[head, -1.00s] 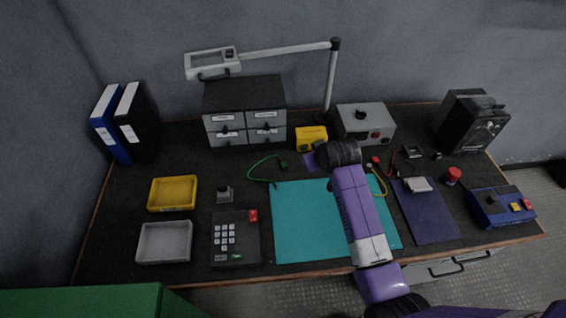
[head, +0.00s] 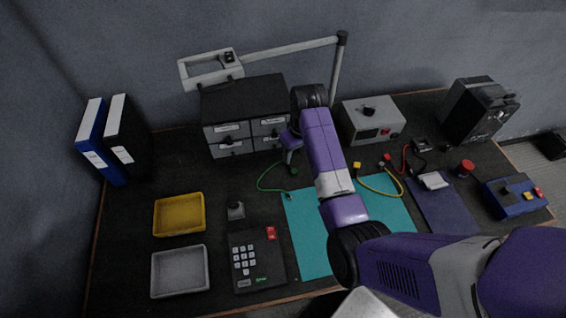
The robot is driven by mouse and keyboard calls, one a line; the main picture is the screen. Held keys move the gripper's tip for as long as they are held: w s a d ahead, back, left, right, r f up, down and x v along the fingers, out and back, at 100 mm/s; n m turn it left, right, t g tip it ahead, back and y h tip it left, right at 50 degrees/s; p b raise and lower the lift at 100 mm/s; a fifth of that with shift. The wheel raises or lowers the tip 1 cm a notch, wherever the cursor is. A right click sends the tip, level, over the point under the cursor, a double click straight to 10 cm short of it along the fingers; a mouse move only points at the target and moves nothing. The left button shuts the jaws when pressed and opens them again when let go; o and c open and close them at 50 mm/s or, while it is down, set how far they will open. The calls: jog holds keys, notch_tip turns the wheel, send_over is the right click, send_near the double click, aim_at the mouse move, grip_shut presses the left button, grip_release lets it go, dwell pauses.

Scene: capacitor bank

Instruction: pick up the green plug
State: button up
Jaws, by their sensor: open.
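The green plug (head: 294,170) lies on the dark bench top, at the end of a thin looped green cable (head: 260,181). My gripper (head: 289,158) points down just above and slightly left of the plug in the picture, in front of the drawer cabinet. It is open and small in this view, and nothing shows held in it. I cannot tell how high its fingertips are above the plug. My forearm hides the bench just right of the gripper.
The drawer cabinet (head: 226,146) stands close behind my gripper, and a grey box with a knob (head: 371,119) stands to the right. A teal mat (head: 303,232) lies in front. Yellow (head: 358,167) and red (head: 387,158) plugs lie to the right. A keypad (head: 257,262) is front left.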

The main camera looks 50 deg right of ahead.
aim_at(293, 169)
jog(key=shift+w+f, duration=0.15)
jog(key=shift+f, duration=0.1)
notch_tip(293, 169, down, 2)
jog(key=shift+w+f, duration=0.15)
jog(key=shift+f, duration=0.05)
notch_tip(293, 169, down, 5)
jog(key=shift+p, duration=0.4)
grip_shut()
